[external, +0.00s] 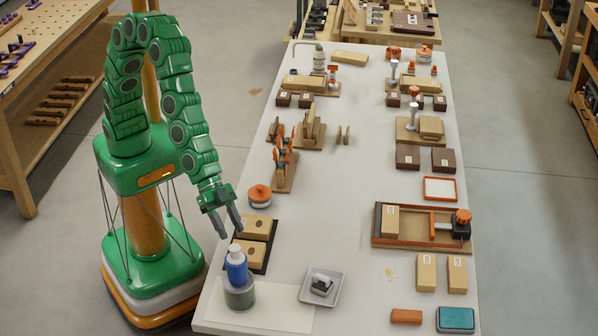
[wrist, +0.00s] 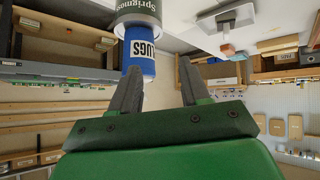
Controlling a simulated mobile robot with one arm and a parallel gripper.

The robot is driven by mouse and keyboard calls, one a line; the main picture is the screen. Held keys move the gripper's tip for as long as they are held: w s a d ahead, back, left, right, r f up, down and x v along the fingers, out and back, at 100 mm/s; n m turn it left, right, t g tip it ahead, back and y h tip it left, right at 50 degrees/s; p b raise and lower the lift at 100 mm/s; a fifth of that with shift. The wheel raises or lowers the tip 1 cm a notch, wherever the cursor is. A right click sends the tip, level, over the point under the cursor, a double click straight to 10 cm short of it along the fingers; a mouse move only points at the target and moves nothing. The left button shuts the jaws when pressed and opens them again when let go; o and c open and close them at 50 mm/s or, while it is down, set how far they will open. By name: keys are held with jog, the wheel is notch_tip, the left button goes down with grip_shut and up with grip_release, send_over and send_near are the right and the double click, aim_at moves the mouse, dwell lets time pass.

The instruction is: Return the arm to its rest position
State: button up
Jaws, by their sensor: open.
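My green arm bends over from its column at the left in the external view. My gripper (external: 229,224) hangs open and empty over the left edge of the white bench (external: 340,220). It is just above and behind a blue bottle (external: 236,264) that stands in or on a grey container (external: 239,293). In the wrist view my gripper's two fingers (wrist: 160,95) are spread with nothing between them. The blue bottle (wrist: 139,52) and the grey container (wrist: 140,12) show upside down beyond the left finger.
Wooden blocks on a dark tray (external: 262,262) lie right of my gripper. A round orange-topped jar (external: 259,195) stands behind it. A grey dish (external: 322,287) sits at the front. A clamp fixture (external: 421,227) is at the right. The bench's middle strip is clear.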

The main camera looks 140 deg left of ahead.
jog(key=s+r+g, duration=0.3)
jog(key=s, duration=1.3)
jog(key=s+d+r+m+g, duration=0.1)
jog(key=s+r+g, duration=0.3)
jog(key=s, duration=1.3)
jog(key=s+d+r+g, duration=0.1)
jog(key=s+r+g, duration=0.3)
jog(key=s, duration=1.3)
jog(key=shift+d+r+m, duration=0.15)
jog(key=shift+m, duration=0.15)
